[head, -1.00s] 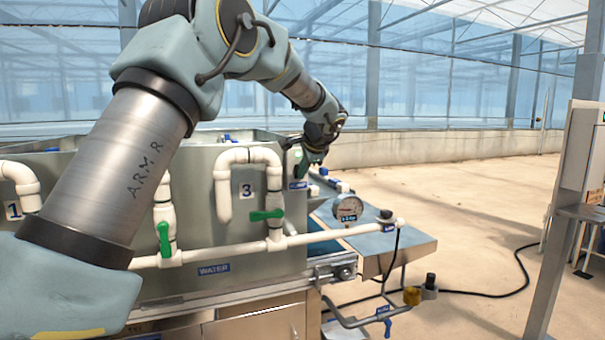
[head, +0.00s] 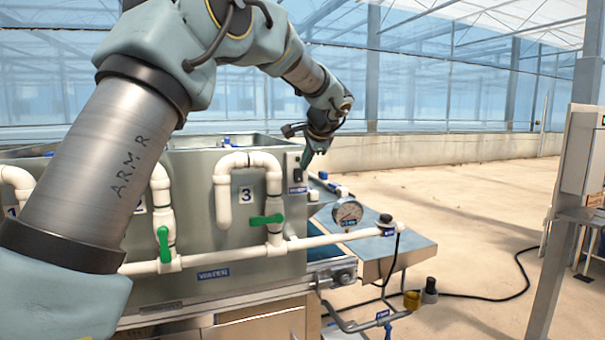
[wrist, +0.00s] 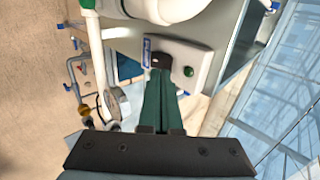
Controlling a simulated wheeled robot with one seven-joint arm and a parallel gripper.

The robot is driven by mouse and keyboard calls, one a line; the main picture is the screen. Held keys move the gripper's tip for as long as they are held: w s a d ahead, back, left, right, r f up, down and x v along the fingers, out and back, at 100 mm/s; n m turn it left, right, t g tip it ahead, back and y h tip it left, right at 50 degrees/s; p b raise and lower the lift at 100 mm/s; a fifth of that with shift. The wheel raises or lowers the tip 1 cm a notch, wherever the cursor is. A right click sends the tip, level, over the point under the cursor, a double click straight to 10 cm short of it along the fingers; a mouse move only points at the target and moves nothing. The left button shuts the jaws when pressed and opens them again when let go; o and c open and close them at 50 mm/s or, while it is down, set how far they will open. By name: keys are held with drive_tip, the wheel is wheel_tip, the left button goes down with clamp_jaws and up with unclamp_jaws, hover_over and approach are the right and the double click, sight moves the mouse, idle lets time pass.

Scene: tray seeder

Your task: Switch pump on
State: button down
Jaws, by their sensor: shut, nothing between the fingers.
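The pump switch box (head: 296,167) is a pale box on the right end of the grey tank wall, with a blue label (head: 298,190) beneath it. In the wrist view the box (wrist: 200,56) carries a black switch (wrist: 160,61) and a green round lamp or button (wrist: 188,71). I cannot tell the switch position or whether the green part is lit. My gripper (head: 307,160) is shut and empty, its green fingers pointing down just right of the box. In the wrist view the fingertips (wrist: 161,75) appear just below the black switch; contact is unclear.
White pipes with green-handled valves (head: 267,219) line the tank (head: 195,250) front. A pressure gauge (head: 347,212) stands right of the tank above a side table (head: 390,256). Open floor lies beyond.

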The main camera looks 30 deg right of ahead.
drive_tip(key=b+v, duration=0.1)
drive_tip(key=v, duration=0.5)
drive_tip(key=shift+s, duration=0.45)
drive_tip(key=shift+r, duration=0.15)
drive_tip(key=s, duration=0.3)
drive_tip(key=shift+s+a+f+g, duration=0.2)
drive_tip(key=shift+s+f+g, duration=0.05)
drive_tip(key=shift+f+g, duration=0.05)
